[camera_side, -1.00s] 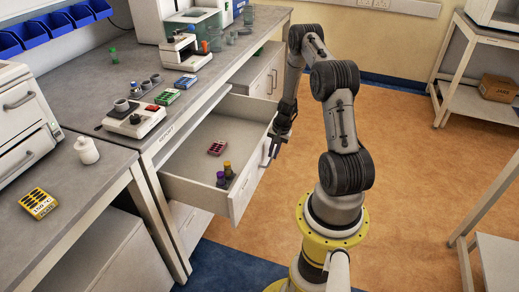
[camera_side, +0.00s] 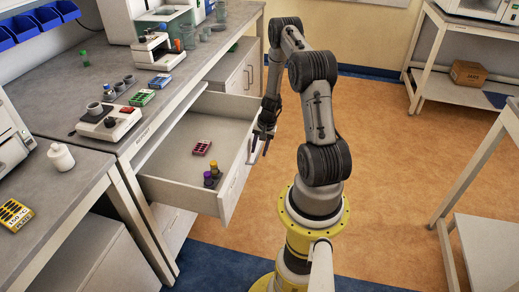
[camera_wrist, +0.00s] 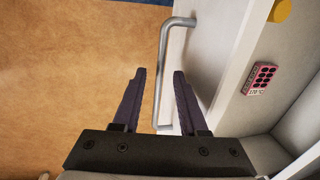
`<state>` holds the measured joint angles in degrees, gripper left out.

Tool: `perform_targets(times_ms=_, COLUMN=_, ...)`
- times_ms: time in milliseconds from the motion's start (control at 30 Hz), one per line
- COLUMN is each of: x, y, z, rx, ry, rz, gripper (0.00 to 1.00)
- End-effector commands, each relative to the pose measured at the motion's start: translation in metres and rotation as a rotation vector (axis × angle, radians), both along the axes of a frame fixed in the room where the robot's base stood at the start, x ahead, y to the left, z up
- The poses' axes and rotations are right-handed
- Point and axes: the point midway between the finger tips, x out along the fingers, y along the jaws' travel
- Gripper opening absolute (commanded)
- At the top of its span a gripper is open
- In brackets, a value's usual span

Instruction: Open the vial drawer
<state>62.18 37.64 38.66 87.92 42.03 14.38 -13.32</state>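The vial drawer (camera_side: 185,135) under the bench stands well pulled out, its white front (camera_side: 236,185) facing my arm. My gripper (camera_side: 257,148) is at the outer side of the drawer front. In the wrist view, the metal bar handle (camera_wrist: 162,75) runs between the fingertips of my gripper (camera_wrist: 158,72). The fingers are apart, with gaps visible beside the bar. The red rack also shows in the wrist view (camera_wrist: 262,78).
The grey bench (camera_side: 60,75) holds a white instrument (camera_side: 108,122), a microscope-like device (camera_side: 157,50) and small racks. A white bottle (camera_side: 60,157) stands on the nearer bench.

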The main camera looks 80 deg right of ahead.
Motion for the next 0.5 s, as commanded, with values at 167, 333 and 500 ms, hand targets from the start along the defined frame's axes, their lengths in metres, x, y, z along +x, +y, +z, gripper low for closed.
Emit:
perform_targets(times_ms=167, x=0.0, y=0.0, z=0.001, rx=-0.001, ry=0.0, rz=0.0, gripper=0.42)
perform_targets(times_ms=333, x=-0.002, y=-0.001, z=0.015, rx=-0.002, ry=-0.002, rz=0.0, gripper=0.42)
perform_targets(times_ms=500, x=-0.008, y=-0.002, z=0.047, rx=-0.004, ry=-0.003, rz=0.0, gripper=0.42)
